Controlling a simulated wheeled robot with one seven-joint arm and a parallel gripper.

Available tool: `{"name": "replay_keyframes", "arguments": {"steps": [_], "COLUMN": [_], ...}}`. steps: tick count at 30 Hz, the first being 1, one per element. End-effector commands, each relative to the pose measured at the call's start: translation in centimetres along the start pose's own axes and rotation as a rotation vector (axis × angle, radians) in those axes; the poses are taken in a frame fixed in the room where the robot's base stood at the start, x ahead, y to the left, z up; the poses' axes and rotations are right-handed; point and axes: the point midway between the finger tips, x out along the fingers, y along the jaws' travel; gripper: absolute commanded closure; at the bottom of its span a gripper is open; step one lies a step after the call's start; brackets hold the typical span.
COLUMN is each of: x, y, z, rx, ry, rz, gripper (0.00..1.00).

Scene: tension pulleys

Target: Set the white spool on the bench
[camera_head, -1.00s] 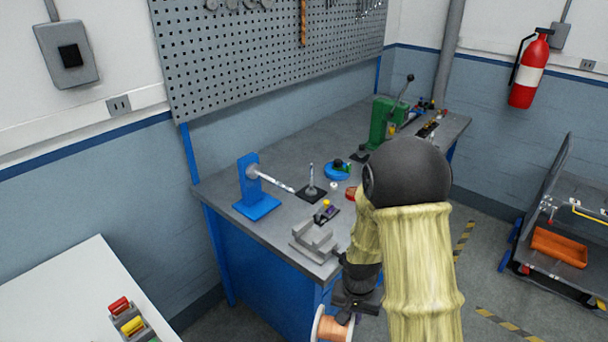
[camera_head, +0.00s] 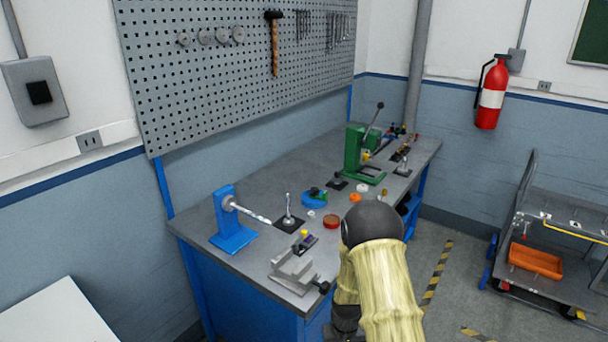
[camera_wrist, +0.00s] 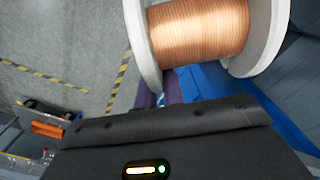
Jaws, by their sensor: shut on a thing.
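The white spool (camera_wrist: 212,30), with white flanges and copper-coloured wire wound between them, fills the top of the wrist view. My gripper (camera_wrist: 165,100) is shut on it; the grip itself is mostly hidden. In the head view the spool is out of sight below the bottom edge, and my arm comes down at the front right of the bench. The bench (camera_head: 290,165) has a grey top on a blue frame. In the wrist view the spool is off the bench top, with floor and blue panels behind it.
On the bench stand a blue stand with a horizontal spindle (camera_head: 232,235), an upright pin on a black plate (camera_head: 289,222), a grey vise (camera_head: 297,272) and a green lever press (camera_head: 355,155). Small parts lie between. The back left of the top is clear. A cart (camera_head: 560,225) stands at right.

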Motion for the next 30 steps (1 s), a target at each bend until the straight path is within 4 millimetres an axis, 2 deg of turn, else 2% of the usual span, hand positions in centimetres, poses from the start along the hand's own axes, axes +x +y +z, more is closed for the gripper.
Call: {"name": "replay_keyframes", "arguments": {"steps": [5,12,15,19,30], "x": [3.7,11.2,13.3,14.5,14.5], "y": [0.0,0.1,0.0,0.0,0.0], "z": [0.7,2.8,3.5,4.0,4.0], "rx": [0.000,0.001,0.001,0.001,0.001], "ry": [-0.007,-0.008,-0.005,0.000,0.000], "rz": [0.000,0.000,0.000,0.000,0.000], "gripper": [1.00,1.00,1.00,1.00,1.00]}}
